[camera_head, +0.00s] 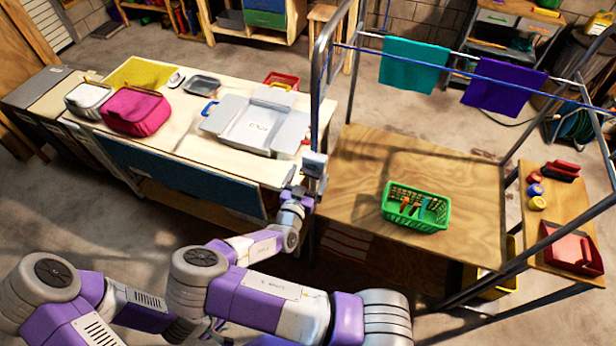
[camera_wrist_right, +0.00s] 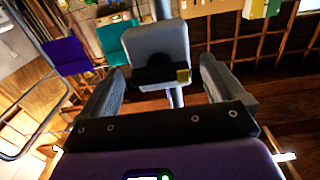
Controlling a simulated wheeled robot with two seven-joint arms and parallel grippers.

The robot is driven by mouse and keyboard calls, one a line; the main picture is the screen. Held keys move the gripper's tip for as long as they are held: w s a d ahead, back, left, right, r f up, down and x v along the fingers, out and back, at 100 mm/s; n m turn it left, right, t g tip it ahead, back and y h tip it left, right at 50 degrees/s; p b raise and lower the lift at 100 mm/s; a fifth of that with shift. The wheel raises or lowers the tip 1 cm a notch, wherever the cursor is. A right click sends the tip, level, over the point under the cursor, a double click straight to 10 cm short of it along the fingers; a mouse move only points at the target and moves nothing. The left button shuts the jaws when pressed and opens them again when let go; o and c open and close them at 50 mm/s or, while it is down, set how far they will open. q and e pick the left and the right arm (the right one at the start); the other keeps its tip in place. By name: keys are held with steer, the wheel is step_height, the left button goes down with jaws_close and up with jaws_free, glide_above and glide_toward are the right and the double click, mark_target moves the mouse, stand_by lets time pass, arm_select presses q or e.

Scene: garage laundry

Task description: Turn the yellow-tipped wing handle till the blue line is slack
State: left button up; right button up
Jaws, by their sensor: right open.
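The wing handle (camera_wrist_right: 158,76) is a dark bar with a yellow tip at its right end, lying about level on a grey box (camera_wrist_right: 158,42) on a post. In the head view the grey box (camera_head: 315,163) is partly covered by my right gripper (camera_head: 304,183). In the wrist view my right gripper (camera_wrist_right: 163,72) is open, with one finger on each side of the handle and a gap on both sides. The blue line (camera_head: 455,72) runs straight across the frame, with no clear sag. My left gripper is not in view.
A teal cloth (camera_head: 414,66) and a purple cloth (camera_head: 503,91) hang at the lines. Below, a green basket (camera_head: 398,216) stands on a wooden board (camera_head: 350,200). Metal frame posts (camera_head: 321,80) stand close by.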

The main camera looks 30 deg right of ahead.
steer(key=c, duration=1)
steer(key=shift+c, duration=0.2)
steer(key=shift+n, duration=0.4)
steer(key=n+b, duration=0.5)
steer(key=n, duration=2.4)
steer(key=shift+n, duration=0.4)
